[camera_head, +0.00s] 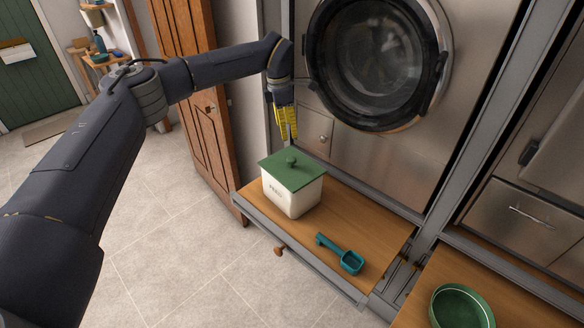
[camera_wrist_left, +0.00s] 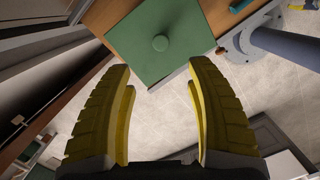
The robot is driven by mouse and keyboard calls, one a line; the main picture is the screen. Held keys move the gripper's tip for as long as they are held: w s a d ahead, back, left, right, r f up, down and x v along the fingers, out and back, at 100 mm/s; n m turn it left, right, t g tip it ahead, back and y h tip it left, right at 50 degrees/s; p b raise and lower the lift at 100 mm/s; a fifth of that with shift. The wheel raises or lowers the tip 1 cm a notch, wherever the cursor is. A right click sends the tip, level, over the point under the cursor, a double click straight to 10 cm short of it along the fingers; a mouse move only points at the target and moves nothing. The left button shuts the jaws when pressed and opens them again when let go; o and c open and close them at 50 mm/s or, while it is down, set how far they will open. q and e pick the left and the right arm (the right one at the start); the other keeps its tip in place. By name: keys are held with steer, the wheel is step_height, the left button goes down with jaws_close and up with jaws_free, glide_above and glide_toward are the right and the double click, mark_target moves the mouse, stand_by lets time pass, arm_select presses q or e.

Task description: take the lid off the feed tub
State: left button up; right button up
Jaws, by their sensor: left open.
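The feed tub (camera_head: 291,196) is a cream box with lettering on its front, standing on a wooden bench board. Its green lid (camera_head: 277,166) with a round knob (camera_head: 291,161) sits on top. My left gripper (camera_head: 289,136) has yellow fingers pointing down, above the lid and apart from it. In the left wrist view the fingers (camera_wrist_left: 163,100) are spread with nothing between them. The lid (camera_wrist_left: 180,65) and knob (camera_wrist_left: 160,43) show ahead of the fingertips there.
A teal scoop (camera_head: 341,254) lies on the bench board (camera_head: 372,232) right of the tub. A green bowl (camera_head: 460,306) stands at the lower right. A round-doored machine (camera_head: 375,60) rises behind the bench, and a wooden door (camera_head: 193,90) stands to the left. The tiled floor in front is clear.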

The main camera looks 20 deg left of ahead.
mark_target(291, 159)
arm_select(q)
steer(key=f, duration=0.4)
steer(key=d+f, duration=0.1)
steer(key=f, duration=0.9)
steer(key=shift+w+d, duration=0.25)
steer(key=shift+w, duration=0.05)
steer(key=shift+c, duration=0.4)
jaws_close()
